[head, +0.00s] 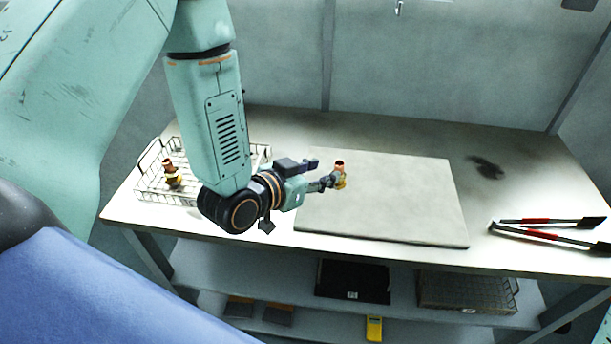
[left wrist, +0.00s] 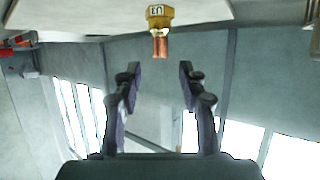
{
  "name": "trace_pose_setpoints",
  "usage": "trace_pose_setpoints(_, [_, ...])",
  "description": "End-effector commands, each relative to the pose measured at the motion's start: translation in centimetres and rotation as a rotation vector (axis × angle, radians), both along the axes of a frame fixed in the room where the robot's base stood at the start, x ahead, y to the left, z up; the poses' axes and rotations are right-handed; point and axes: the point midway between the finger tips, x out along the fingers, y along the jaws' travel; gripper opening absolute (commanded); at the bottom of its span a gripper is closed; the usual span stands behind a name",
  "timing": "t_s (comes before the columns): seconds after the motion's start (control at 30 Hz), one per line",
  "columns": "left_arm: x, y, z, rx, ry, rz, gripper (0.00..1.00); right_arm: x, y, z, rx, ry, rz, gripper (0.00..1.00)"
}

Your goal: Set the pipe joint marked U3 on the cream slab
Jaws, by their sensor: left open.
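The pipe joint (head: 340,165) has a brass hex body and a copper tube end. In the left wrist view, which looks upside down, the joint (left wrist: 159,28) shows a mark that reads as U3. It stands upright on the cream slab (head: 400,215), towards its left part; the slab also shows in the left wrist view (left wrist: 80,18). My left gripper (head: 330,181) is open right beside the joint. In the left wrist view its two fingers (left wrist: 160,85) are apart with nothing between them, and the joint is beyond their tips. My right gripper is not in view.
A wire basket (head: 147,163) at the table's left end holds another brass and copper joint (head: 171,176). Red-handled tools (head: 540,231) lie at the right. A dark stain (head: 487,167) marks the table. The slab's right part is clear. A lower shelf holds trays and a yellow device (head: 374,328).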

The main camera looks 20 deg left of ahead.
Motion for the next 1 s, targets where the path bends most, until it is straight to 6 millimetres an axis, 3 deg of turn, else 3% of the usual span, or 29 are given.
trace_pose_setpoints(0.13, [-2.2, 0.8, 1.0, -0.004, 0.001, 0.005, 0.41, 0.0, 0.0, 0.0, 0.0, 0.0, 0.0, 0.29])
trace_pose_setpoints(0.4, [-3.8, 1.3, 1.7, -0.001, 0.0, 0.002, 0.41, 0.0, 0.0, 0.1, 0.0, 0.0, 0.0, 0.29])
trace_pose_setpoints(1.0, [-4.0, 1.3, 1.7, 0.001, 0.0, 0.001, 0.41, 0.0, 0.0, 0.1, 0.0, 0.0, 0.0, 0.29])
